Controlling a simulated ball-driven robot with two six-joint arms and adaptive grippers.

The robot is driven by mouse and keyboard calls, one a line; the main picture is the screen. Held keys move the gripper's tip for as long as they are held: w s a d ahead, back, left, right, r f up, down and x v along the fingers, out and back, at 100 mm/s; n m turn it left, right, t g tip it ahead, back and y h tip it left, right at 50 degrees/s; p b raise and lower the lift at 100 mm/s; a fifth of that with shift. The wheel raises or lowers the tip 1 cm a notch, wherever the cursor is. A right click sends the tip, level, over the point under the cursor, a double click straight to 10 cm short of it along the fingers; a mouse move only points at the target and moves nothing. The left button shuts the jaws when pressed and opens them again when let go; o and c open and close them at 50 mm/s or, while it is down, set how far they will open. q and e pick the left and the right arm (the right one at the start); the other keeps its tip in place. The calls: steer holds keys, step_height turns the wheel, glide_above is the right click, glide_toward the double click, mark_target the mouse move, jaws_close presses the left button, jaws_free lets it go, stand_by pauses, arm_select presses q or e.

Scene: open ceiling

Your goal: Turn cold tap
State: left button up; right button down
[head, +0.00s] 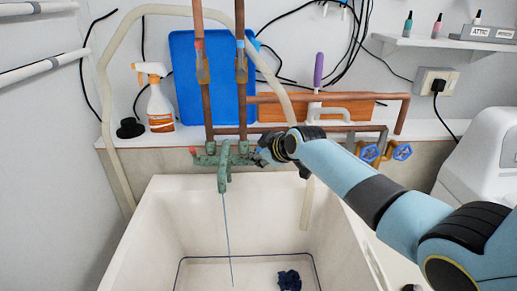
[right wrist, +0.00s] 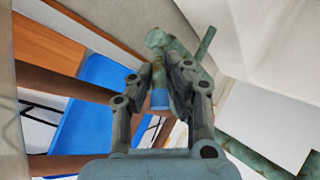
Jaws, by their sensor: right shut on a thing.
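The green, weathered tap (head: 223,165) sits on the wall above the white sink, with a spout pointing down over the basin. A thin bluish line runs from the spout to the sink floor. My right gripper (head: 267,152) is at the right end of the tap body, where the cold handle is mostly hidden behind it. In the right wrist view, my right gripper (right wrist: 158,75) is shut on the green tap handle (right wrist: 158,40). A blue band (right wrist: 159,100) shows between its fingers. My left gripper is not in view.
Copper pipes (head: 240,100) rise behind the tap, in front of a blue board (head: 185,75). A spray bottle (head: 158,100) stands on the ledge at left. Blue valve wheels (head: 402,152) are at right. A dark cloth (head: 289,280) lies in the sink (head: 170,215).

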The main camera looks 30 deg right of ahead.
steer(key=shift+w+d+r+g, duration=0.15)
steer(key=shift+w+r+g, duration=0.1)
steer(key=shift+g, duration=0.15)
steer(key=shift+p, duration=0.3)
steer(key=c, duration=1.3)
jaws_free()
steer(key=shift+f, duration=0.1)
steer(key=shift+c, duration=0.2)
steer(key=v, duration=1.2)
steer(key=shift+d, duration=0.15)
